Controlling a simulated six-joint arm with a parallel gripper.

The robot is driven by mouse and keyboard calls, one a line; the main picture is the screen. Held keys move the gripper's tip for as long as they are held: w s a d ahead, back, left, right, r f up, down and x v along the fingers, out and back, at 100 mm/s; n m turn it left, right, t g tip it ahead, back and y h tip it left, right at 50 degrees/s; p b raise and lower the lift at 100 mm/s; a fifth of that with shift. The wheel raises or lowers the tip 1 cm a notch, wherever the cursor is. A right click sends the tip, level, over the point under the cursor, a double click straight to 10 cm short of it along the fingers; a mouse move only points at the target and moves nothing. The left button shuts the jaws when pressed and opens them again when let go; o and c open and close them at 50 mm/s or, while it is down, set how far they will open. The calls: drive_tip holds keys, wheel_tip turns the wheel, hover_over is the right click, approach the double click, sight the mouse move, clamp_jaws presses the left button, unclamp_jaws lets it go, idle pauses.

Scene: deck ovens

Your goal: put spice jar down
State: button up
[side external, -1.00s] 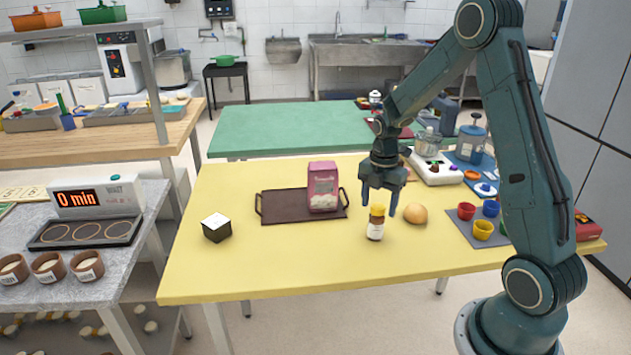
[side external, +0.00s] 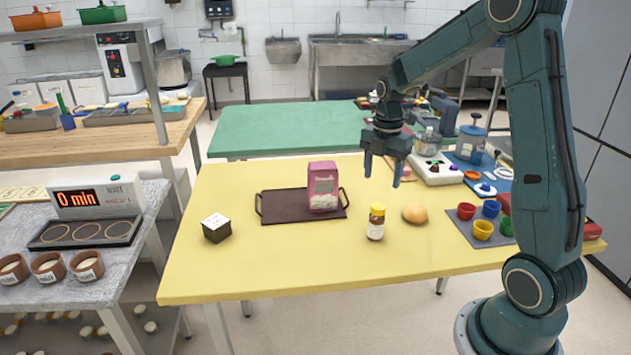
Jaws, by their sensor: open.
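The spice jar (side external: 376,222) is a small jar with a yellow cap and a pale label. It stands upright on the yellow table (side external: 290,265), left of a round bun (side external: 414,213). My gripper (side external: 382,180) is open and empty, pointing down above the jar. Its fingers are apart from the jar, with a clear gap over the cap.
A dark tray (side external: 280,214) with a pink package (side external: 323,187) lies left of the jar. A dark cube with a white top (side external: 216,227) sits farther left. Coloured cups (side external: 482,230) stand on a grey mat at right. The table's front is clear.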

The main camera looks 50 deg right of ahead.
drive_tip(key=s+a+r+m+t, duration=0.1)
drive_tip(key=s+a+r+m, duration=0.25)
drive_tip(key=a+r, duration=0.2)
drive_tip(key=s+a+r+m+t, duration=0.1)
drive_tip(key=s+a+r+m, duration=0.1)
drive_tip(key=a+r+m, duration=0.3)
drive_tip(key=s+a+r+m+t, duration=0.1)
drive_tip(key=s+a+m+t, duration=0.2)
drive_tip(key=s+a+m, duration=0.6)
drive_tip(key=shift+s+a+r+t, duration=0.3)
drive_tip(key=shift+s+a+r, duration=0.1)
drive_tip(key=shift+s, duration=1.3)
drive_tip(key=shift+m, duration=0.25)
